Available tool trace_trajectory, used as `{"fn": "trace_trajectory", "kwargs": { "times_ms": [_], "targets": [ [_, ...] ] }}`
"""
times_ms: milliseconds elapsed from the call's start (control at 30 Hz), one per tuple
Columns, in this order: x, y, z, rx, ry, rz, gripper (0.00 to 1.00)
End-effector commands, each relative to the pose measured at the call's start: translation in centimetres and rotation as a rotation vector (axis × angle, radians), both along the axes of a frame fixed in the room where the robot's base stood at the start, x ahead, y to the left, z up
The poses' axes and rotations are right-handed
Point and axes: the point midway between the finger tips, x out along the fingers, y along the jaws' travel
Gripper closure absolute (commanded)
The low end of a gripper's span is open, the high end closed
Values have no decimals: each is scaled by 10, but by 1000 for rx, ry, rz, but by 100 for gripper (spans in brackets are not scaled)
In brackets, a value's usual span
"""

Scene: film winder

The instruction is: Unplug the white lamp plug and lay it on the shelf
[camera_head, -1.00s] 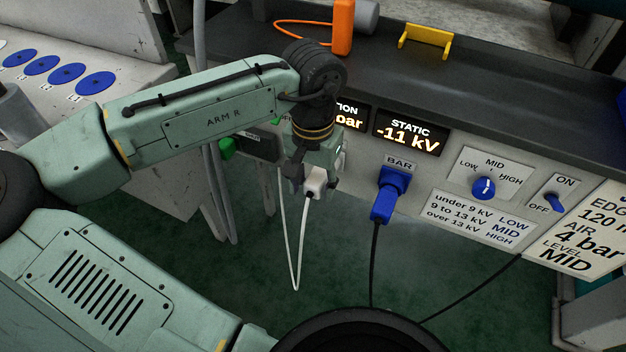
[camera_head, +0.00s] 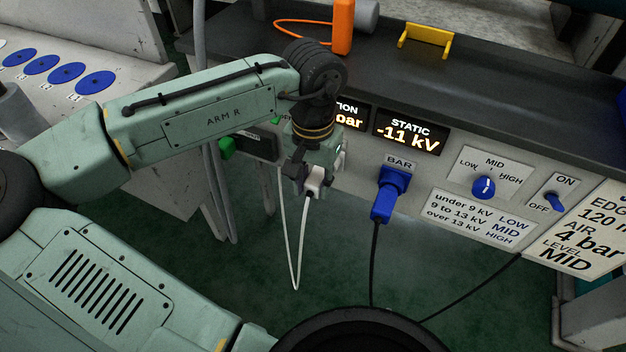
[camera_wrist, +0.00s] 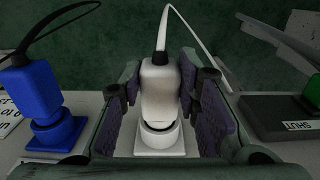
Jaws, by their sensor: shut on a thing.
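The white lamp plug (camera_wrist: 160,90) stands between the two finger pads of my gripper (camera_wrist: 162,105) in the wrist view, and the pads are shut on its sides. Its lower end is at a round white socket (camera_wrist: 160,148) on the panel; I cannot tell how deep it sits. In the head view my gripper (camera_head: 312,180) is at the panel front with the white plug (camera_head: 315,182) in it, its white cord hanging in a loop below. The dark shelf (camera_head: 480,95) runs above the panel.
A blue plug (camera_head: 387,195) marked BAR sits right of my gripper, with a black cord; it also shows in the wrist view (camera_wrist: 35,95). An orange object (camera_head: 343,27) and a yellow bracket (camera_head: 424,40) are on the shelf. The shelf between and right of them is clear.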

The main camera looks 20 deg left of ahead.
Motion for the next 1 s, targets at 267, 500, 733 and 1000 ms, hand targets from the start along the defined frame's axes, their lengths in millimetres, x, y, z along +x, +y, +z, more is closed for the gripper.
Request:
{"fn": "trace_trajectory", "kwargs": {
  "times_ms": [267, 500, 733, 1000],
  "targets": [
    [0, 0, 0, 0, 0, 0, 100],
    [-6, 0, 0, 0, 2, 0, 100],
    [-14, 1, 0, 0, 3, 0, 100],
    [-21, 1, 0, 0, 1, 0, 100]
  ]
}}
